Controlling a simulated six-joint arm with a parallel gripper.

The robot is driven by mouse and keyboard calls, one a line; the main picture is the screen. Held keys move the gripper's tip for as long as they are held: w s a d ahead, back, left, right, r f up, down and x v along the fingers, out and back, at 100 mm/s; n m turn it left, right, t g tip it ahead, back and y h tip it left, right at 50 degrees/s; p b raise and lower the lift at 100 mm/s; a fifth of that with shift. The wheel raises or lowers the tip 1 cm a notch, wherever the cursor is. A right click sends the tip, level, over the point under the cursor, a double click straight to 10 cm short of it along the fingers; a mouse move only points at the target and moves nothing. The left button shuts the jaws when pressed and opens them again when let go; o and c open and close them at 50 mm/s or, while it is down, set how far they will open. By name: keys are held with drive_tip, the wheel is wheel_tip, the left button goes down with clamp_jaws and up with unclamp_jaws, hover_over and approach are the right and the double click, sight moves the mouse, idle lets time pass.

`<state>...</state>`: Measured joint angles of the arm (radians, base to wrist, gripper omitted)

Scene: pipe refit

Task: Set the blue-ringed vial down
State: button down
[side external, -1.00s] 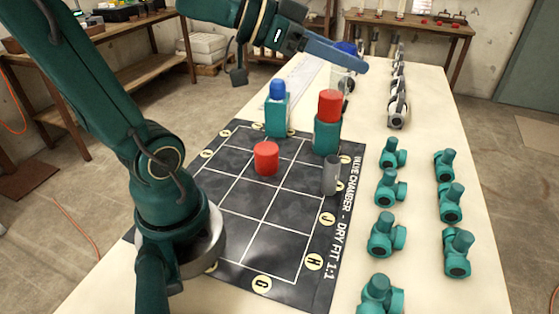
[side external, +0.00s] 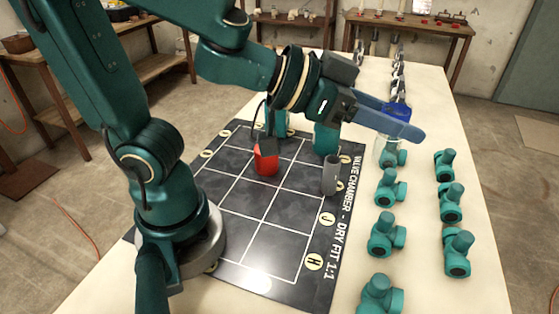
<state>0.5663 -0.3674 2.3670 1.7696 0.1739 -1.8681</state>
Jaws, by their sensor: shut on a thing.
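The blue-ringed vial (side external: 401,112) is between the blue fingers of my gripper (side external: 412,122). The gripper is shut on it. Its blue ring shows above and between the fingers, and its clear glass body hangs below them, looking about upright. In the picture it lies beyond the right edge of the black mat (side external: 265,240), in front of the rearmost teal fitting (side external: 396,160) of the nearer row. I cannot tell how high its bottom is above the table.
Several teal fittings (side external: 451,203) stand in two rows on the right. The table's front right (side external: 440,295) is bare.

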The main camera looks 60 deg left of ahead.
drive_tip(key=s+a+f+n+g+y, duration=0.2)
drive_tip(key=s+a+n+g+y, duration=0.15)
drive_tip(key=a+n+y, duration=0.75)
drive_tip(key=s+a+f+n+g+y, duration=0.2)
drive_tip(key=a+n+g+y, duration=0.35)
drive_tip(key=a, duration=0.85)
drive_tip(key=s+a+f+n+g+h, duration=0.1)
drive_tip(key=s+a+f+n+g, duration=0.1)
drive_tip(key=s+a+n+g, duration=0.5)
drive_tip(key=s+a+f+n+g+h, duration=0.1)
drive_tip(key=s+a+n+g+h, duration=0.1)
drive_tip(key=s+n+g, duration=0.85)
drive_tip(key=shift+w+f+m+t, duration=0.25)
drive_tip(key=shift+w+f+t, duration=0.3)
drive_tip(key=shift+w+f, duration=1.15)
drive_tip(key=shift+w+f+m+t, duration=0.3)
drive_tip(key=shift+w+f+t, duration=0.25)
drive_tip(key=shift+w+f, duration=1.15)
drive_tip(key=shift+w+f+m+t, duration=0.25)
drive_tip(key=shift+w+f+t, duration=0.6)
drive_tip(key=shift+f, duration=1.4)
drive_tip(key=shift+w+g, duration=0.25)
drive_tip(key=shift+g, duration=0.05)
drive_tip(key=shift+c, duration=2.4)
unclamp_jaws()
drive_tip(key=shift+f, duration=0.1)
